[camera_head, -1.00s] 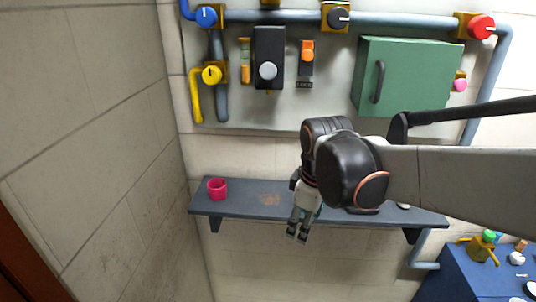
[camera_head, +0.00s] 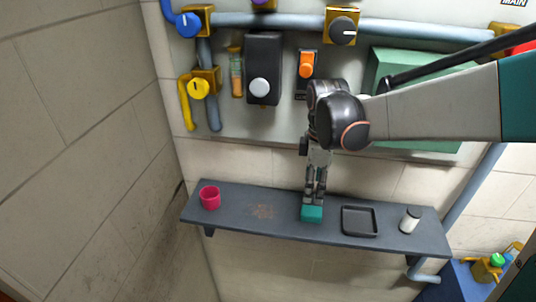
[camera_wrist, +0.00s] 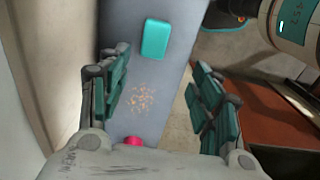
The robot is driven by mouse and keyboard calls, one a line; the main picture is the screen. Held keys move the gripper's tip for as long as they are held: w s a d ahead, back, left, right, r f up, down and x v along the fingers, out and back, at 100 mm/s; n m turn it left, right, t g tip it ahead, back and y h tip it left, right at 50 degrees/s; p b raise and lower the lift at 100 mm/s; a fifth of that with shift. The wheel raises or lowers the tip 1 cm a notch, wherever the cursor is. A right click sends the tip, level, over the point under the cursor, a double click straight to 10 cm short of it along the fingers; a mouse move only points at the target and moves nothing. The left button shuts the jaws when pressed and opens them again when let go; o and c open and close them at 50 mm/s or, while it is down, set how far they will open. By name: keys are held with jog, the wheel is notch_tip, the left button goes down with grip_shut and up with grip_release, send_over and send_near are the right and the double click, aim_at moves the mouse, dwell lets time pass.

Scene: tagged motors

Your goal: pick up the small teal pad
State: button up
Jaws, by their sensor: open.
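The small teal pad (camera_head: 312,214) lies on the grey wall shelf (camera_head: 270,225), near its front edge, left of a black tray. It also shows in the wrist view as a rounded teal rectangle (camera_wrist: 156,39), in the upper middle. My gripper (camera_head: 315,196) points down over the shelf, with its fingertips close to the pad in the head view. In the wrist view, my gripper (camera_wrist: 162,62) has its two teal-lined fingers wide apart, with nothing between them. The pad shows beyond the fingertips; I cannot tell the exact gap.
A pink cup (camera_head: 210,197) stands at the shelf's left end. The black tray (camera_head: 360,221) and a white and dark cylinder (camera_head: 411,219) are to the right. A panel with pipes, knobs and a green box (camera_head: 392,72) is above the shelf.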

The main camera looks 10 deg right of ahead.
send_over(312, 210)
notch_tip(312, 210, down, 6)
jog(key=shift+a+f, duration=0.15)
jog(key=shift+f, duration=0.1)
jog(key=shift+s+f, duration=0.15)
jog(key=shift+f, duration=0.2)
jog(key=f+p, duration=0.1)
jog(key=f, duration=0.3)
jog(key=shift+w, duration=0.2)
jog(key=shift+f, duration=0.4)
jog(key=shift+s, duration=0.1)
jog(key=c, duration=1.1)
